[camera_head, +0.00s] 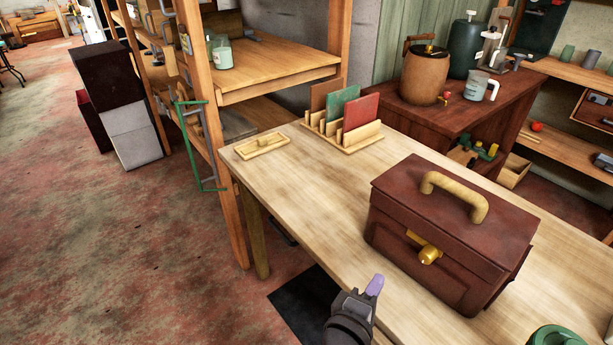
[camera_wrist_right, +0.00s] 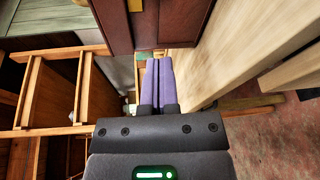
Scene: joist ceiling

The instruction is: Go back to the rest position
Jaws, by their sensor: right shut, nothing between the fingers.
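My right gripper (camera_head: 374,286) shows at the bottom of the head view, beside the front edge of the wooden table (camera_head: 290,200). Its purple fingertip points up and to the right, with a gap to the dark red toolbox (camera_head: 440,240). In the right wrist view the two purple fingers of my right gripper (camera_wrist_right: 158,65) lie side by side, shut with nothing between them. The toolbox stands closed on the table, with a tan handle and a yellow latch. My left gripper is not in view.
A wooden rack with red and green boards (camera_head: 342,142) and a small wooden tray (camera_head: 262,146) sit at the table's far end. A green object (camera_head: 556,336) is at the lower right. Shelving (camera_head: 270,68) stands behind. The floor (camera_head: 110,250) at left is clear.

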